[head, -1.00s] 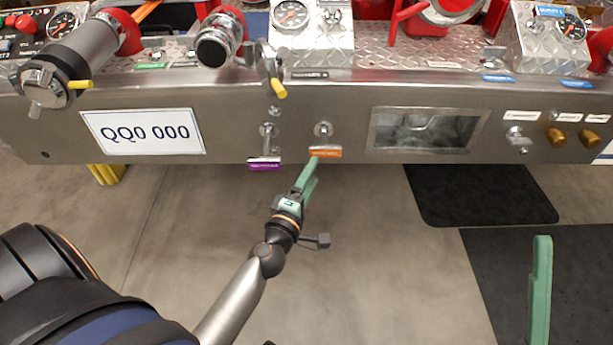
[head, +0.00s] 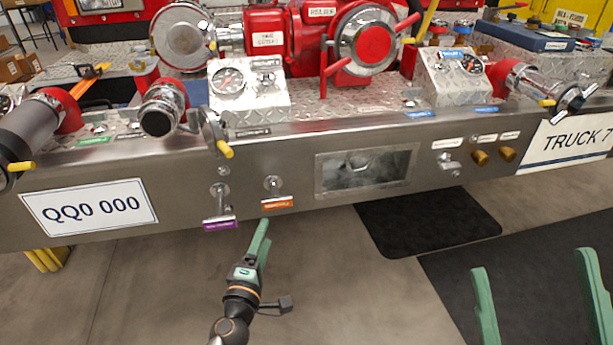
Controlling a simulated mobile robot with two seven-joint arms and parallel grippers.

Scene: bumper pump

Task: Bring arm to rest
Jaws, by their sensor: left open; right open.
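My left gripper (head: 263,241) is in the lower middle of the head view, its green fingers pointing up toward the bumper. It is open and empty, just below and in front of the orange-tagged pull handle (head: 277,203). A small gap seems to lie between the fingertips and the tag. The purple-tagged handle (head: 219,224) hangs to the left of it. My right gripper (head: 534,290) shows at the lower right as two green fingers spread wide apart, open and empty. The rest of the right arm is out of view.
Red pump parts (head: 362,40) and gauges stand above. Black mats (head: 428,222) lie on otherwise clear floor.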

